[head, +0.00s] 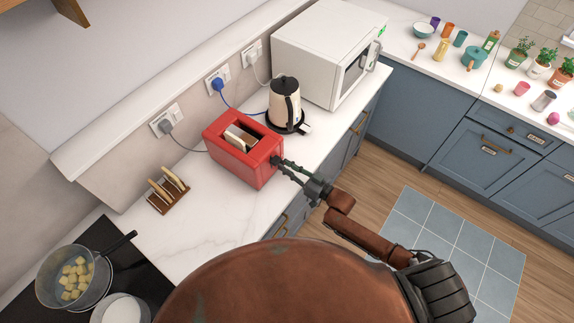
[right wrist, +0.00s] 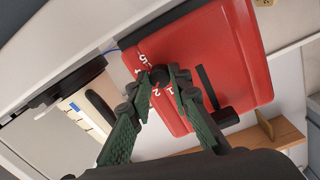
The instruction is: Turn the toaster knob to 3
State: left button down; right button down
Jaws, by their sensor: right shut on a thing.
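The red toaster (head: 228,160) stands on the white counter with slices of bread in its slots. Its end with the dial fills the upper middle of the right wrist view (right wrist: 215,50). The small dark knob (right wrist: 160,76) is ringed by white numbers; 5, 4, 2 and 1 can be made out. My right gripper (head: 277,164) is at the toaster's right end. In the right wrist view its green-grey fingers (right wrist: 161,78) are shut on the knob, one on each side. The fingers partly cover the dial, and I cannot tell where the knob points. My left gripper is not in view.
A cream kettle (head: 285,103) on its base stands just behind the toaster, with a white microwave (head: 318,50) beyond. A toast rack (head: 168,191) stands left of the toaster. A pan of cubes (head: 73,277) is at bottom left. The counter in front of the toaster is clear.

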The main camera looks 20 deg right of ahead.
jog(key=m, duration=0.4)
jog(key=shift+m+p, duration=0.35)
jog(key=shift+m, duration=0.05)
dwell(0.4)
jog(key=c, duration=1.8)
grip_release()
jog(key=shift+o, duration=0.2)
jog(key=v, duration=1.2)
jog(key=shift+d, duration=0.1)
